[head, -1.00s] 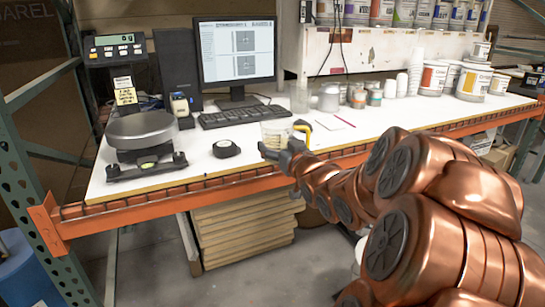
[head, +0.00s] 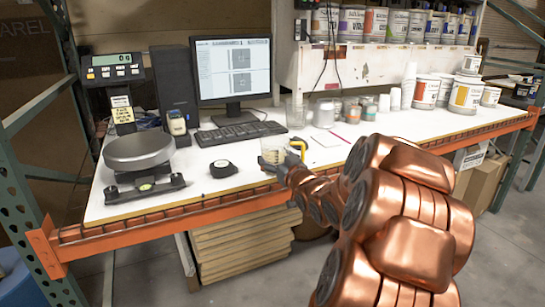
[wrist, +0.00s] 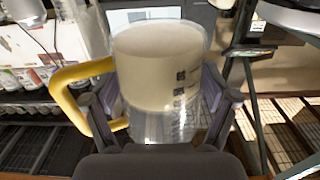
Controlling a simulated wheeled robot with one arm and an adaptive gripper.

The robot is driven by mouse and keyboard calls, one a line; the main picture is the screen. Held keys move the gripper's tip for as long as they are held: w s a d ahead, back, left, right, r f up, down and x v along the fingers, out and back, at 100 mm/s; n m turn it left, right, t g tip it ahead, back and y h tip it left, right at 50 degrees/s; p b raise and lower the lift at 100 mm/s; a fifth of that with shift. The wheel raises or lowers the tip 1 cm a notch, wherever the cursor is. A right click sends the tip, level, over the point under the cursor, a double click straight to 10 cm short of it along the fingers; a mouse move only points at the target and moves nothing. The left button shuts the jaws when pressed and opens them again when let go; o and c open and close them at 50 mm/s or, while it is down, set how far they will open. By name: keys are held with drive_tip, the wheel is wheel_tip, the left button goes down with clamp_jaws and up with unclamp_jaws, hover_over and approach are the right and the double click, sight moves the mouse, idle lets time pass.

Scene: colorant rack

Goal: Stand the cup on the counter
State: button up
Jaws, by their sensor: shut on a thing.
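A clear cup (wrist: 160,70) with a cream-coloured filling and dark markings fills the middle of the wrist view. My gripper (wrist: 160,110) is shut on it, one finger on each side. A yellow handle-like piece (wrist: 72,88) shows at the left of the cup. In the head view the cup (head: 272,150) is small, at the front part of the white counter (head: 240,180), with my gripper (head: 287,160) at its right side.
Bare counter lies around the tape measure.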

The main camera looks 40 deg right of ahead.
drive_tip(key=w+d, duration=0.3)
drive_tip(key=w, duration=0.1)
drive_tip(key=w+d+p, duration=0.1)
drive_tip(key=w+d, duration=0.1)
drive_tip(key=w, duration=0.1)
drive_tip(key=shift+d+f, duration=0.3)
drive_tip(key=shift+f, duration=1.85)
drive_tip(key=shift+f, duration=0.2)
drive_tip(key=o, duration=1.3)
drive_tip(key=shift+c, duration=0.2)
drive_tip(key=shift+s+r, duration=0.15)
drive_tip(key=shift+r, duration=0.05)
drive_tip(key=v, duration=1.1)
drive_tip(key=shift+s+a+b, duration=0.2)
drive_tip(key=shift+s+b, duration=0.15)
drive_tip(key=shift+b, duration=0.1)
